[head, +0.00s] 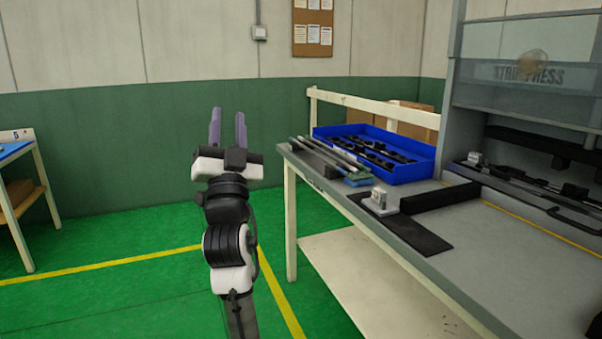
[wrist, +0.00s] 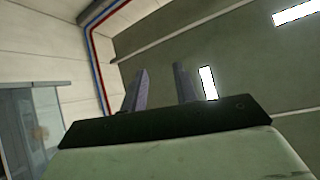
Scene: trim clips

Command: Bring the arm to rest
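My gripper (head: 228,128) is raised in the air to the left of the workbench in the head view, with its two purple-grey fingers pointing up. The fingers are apart and nothing shows between them. The wrist view also shows my gripper (wrist: 160,88) with its fingers apart and empty, against the wall and ceiling. My arm (head: 230,245) stands upright below it, over the green floor and clear of the bench.
The workbench (head: 440,275) on the right carries a blue tray (head: 412,172) of dark clips, metal rods (head: 330,153) and a small metal block (head: 379,203). A press (head: 530,85) stands at the right. A small table (head: 30,200) is far left. The floor between is free.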

